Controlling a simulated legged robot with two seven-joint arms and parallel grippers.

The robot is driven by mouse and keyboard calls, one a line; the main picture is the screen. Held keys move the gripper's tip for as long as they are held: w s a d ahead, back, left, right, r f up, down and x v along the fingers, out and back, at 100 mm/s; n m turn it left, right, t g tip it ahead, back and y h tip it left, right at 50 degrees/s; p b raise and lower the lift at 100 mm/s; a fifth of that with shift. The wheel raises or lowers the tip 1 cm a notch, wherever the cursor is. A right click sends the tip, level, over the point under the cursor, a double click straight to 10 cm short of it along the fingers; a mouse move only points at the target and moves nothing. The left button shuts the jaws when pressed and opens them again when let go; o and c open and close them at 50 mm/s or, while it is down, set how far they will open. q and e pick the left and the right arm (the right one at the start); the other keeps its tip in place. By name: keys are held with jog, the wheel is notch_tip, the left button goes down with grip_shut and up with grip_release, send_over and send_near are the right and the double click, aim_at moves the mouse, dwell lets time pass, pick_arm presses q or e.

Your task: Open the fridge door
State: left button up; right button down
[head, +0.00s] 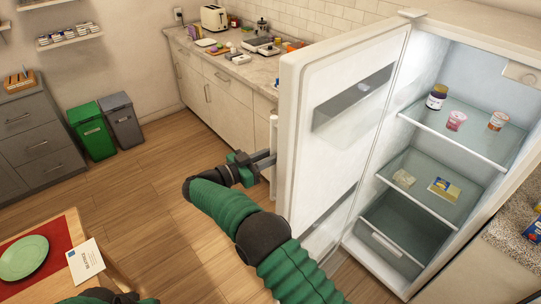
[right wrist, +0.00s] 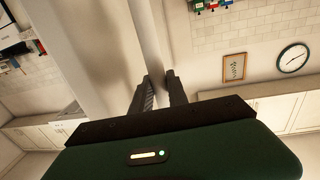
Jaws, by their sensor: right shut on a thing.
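The fridge door (head: 325,130) stands wide open, swung out to the left, with its inner side and a door shelf (head: 355,97) showing. The fridge interior (head: 415,150) is lit and in plain sight. My right gripper (head: 268,159) is at the door's outer side, shut on the upright white door handle (head: 273,130). In the right wrist view, the fingers (right wrist: 159,80) sit on either side of the handle bar (right wrist: 146,38). Only a dark and green bit of my left arm shows at the bottom edge; its gripper fingers do not show.
Inside the fridge are a dark jar (head: 437,97), a pink cup (head: 456,120) and a few small packs. A counter (head: 225,68) with kitchen items runs behind the door. A table with a green plate (head: 22,257) is at lower left. Open wooden floor (head: 150,190) lies between.

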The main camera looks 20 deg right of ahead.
jog(key=shift+w+d+r, duration=0.1)
jog(key=shift+d+r, duration=0.05)
jog(key=shift+r, duration=0.05)
jog(key=c, duration=1.6)
grip_release()
jog(key=shift+o, duration=1.2)
jog(key=shift+f, duration=0.1)
pick_arm(q)
jog(key=shift+w+d, duration=0.1)
jog(key=shift+d, duration=0.2)
pick_arm(e)
jog(key=shift+o, duration=0.3)
jog(key=shift+d, duration=0.2)
jog(key=shift+a, duration=0.1)
pick_arm(q)
jog(key=shift+a+f+b, duration=0.2)
jog(key=shift+f+b, duration=0.6)
pick_arm(e)
jog(key=v, duration=0.7)
jog(key=shift+a, duration=0.2)
